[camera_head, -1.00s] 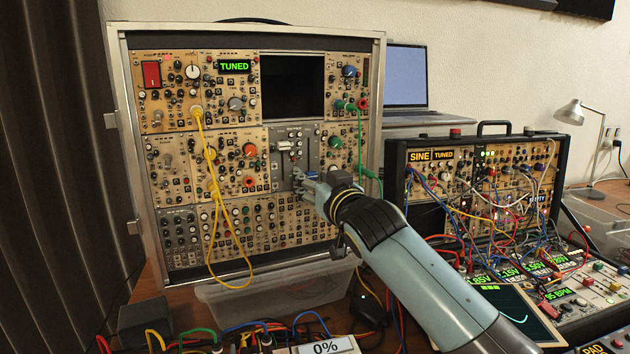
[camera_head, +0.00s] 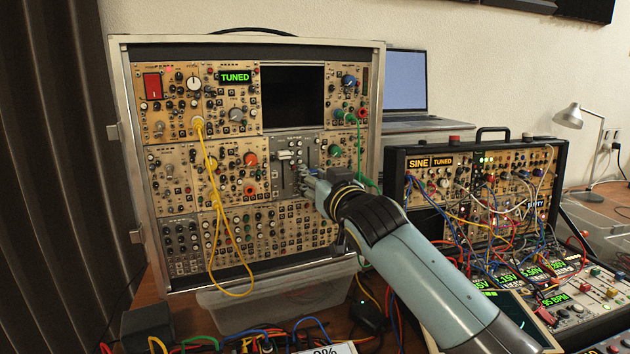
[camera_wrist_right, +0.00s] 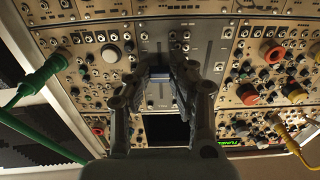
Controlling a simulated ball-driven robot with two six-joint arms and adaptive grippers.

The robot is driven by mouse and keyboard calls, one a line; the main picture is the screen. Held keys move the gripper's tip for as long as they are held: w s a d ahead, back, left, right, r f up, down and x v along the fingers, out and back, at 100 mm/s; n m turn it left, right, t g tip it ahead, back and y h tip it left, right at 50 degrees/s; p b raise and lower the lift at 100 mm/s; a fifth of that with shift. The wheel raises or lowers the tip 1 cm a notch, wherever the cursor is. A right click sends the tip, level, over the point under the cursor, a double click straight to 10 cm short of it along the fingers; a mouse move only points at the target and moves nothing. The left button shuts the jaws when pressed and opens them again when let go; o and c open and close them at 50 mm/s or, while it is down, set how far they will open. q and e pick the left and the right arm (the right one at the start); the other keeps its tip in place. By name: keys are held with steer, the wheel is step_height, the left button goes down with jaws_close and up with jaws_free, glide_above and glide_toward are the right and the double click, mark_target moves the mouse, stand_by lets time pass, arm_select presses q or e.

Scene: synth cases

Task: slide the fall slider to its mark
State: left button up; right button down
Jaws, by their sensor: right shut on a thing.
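The grey slider module (camera_head: 294,148) sits in the middle row of the silver-framed case and has two upright slots. A pale slider cap (camera_head: 284,155) is on its left slot. My right gripper (camera_head: 305,175) is at the right slot. I cannot make out the mark. My left gripper is not in view.
A green cable (camera_head: 361,152) hangs close to the right of the module. A yellow cable (camera_head: 213,190) loops down on the left. A second patched case (camera_head: 480,190) stands at the right.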

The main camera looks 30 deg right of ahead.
mark_target(309, 151)
step_height(309, 151, up, 5)
steer(key=p, duration=0.3)
steer(key=shift+f, duration=0.1)
steer(key=c, duration=1.2)
jaws_free()
steer(key=shift+o, duration=0.2)
steer(key=shift+f, duration=0.1)
steer(key=shift+s, duration=0.3)
steer(key=s+a, duration=0.1)
steer(key=s, duration=1)
steer(key=shift+s+a, duration=0.15)
steer(key=shift+s, duration=0.05)
